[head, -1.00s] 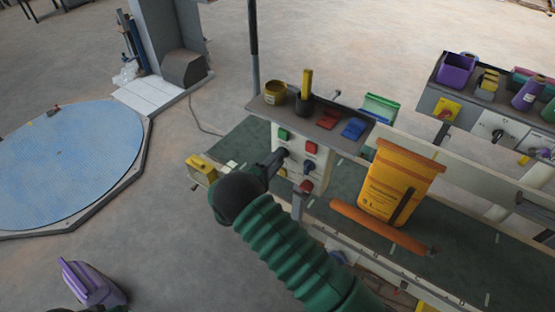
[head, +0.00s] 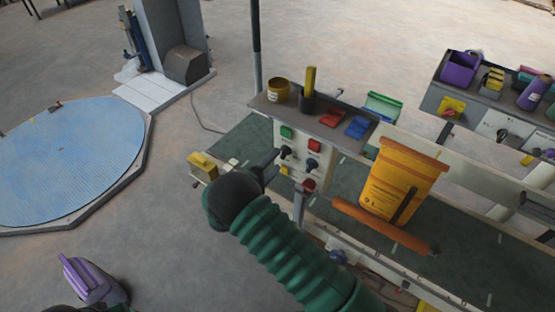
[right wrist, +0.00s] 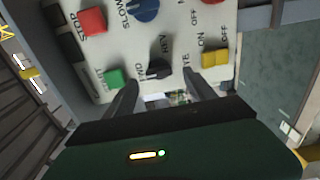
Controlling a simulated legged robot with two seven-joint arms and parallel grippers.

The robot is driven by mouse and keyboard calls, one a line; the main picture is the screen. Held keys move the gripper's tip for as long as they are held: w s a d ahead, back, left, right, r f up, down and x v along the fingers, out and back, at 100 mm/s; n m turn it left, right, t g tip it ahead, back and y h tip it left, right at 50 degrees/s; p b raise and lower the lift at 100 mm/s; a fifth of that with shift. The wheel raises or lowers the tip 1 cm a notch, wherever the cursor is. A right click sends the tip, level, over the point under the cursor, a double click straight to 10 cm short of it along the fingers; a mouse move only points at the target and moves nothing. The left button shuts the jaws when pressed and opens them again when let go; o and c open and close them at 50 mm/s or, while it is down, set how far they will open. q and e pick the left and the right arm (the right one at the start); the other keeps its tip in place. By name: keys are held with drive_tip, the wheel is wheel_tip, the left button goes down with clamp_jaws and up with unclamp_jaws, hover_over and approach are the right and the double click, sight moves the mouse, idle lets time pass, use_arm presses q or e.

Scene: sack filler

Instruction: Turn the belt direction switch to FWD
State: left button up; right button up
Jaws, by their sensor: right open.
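The white control panel (head: 299,160) stands beside the belt. Its black switch (head: 286,152) sits below a green button (head: 287,132). In the right wrist view the panel appears inverted; the black switch (right wrist: 158,69) lies between the green button (right wrist: 112,78) and a yellow switch (right wrist: 215,57). Lettering around the black switch is partly hidden, and I cannot tell its setting for sure. My right gripper (head: 268,170) is open and empty, just off the panel's front. In the right wrist view the fingers (right wrist: 158,95) stand apart in front of the black switch, with a visible gap.
A blue knob (head: 312,163) and red buttons (head: 315,146) are close by on the panel. A shelf (head: 337,133) with cups and small blocks overhangs it. A yellow sack (head: 402,180) and an orange roller (head: 380,226) are to the right on the belt.

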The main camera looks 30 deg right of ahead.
drive_tip(key=b+v, duration=0.2)
drive_tip(key=v, duration=1.2)
drive_tip(key=shift+w+a, duration=0.15)
drive_tip(key=shift+a, duration=0.05)
drive_tip(key=shift+d+f, duration=0.1)
